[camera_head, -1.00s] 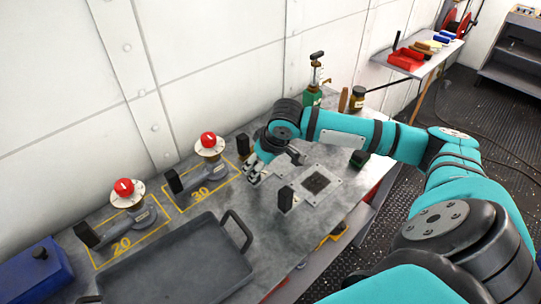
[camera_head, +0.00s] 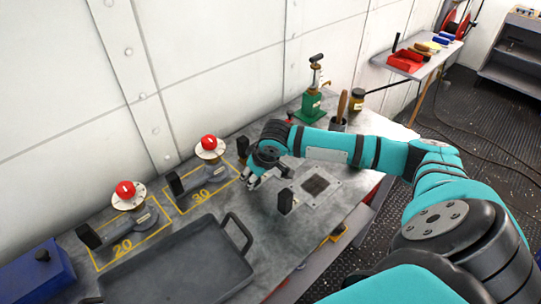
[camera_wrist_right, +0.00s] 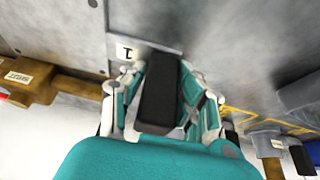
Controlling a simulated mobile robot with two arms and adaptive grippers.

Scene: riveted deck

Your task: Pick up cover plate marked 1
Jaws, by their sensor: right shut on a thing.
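In the right wrist view a black upright handle (camera_wrist_right: 160,92) stands between the two fingers of my right gripper (camera_wrist_right: 162,110), which is shut on it. A thin grey cover plate (camera_wrist_right: 151,45) shows at the handle's foot, with a white label (camera_wrist_right: 126,52) that looks like a 1. I cannot tell whether the plate touches the bench. My left gripper is not in view.
A dark tray (camera_head: 180,262) and red-knobbed valves (camera_head: 209,146) are left. A green hand pump (camera_head: 312,106) stands behind my arm.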

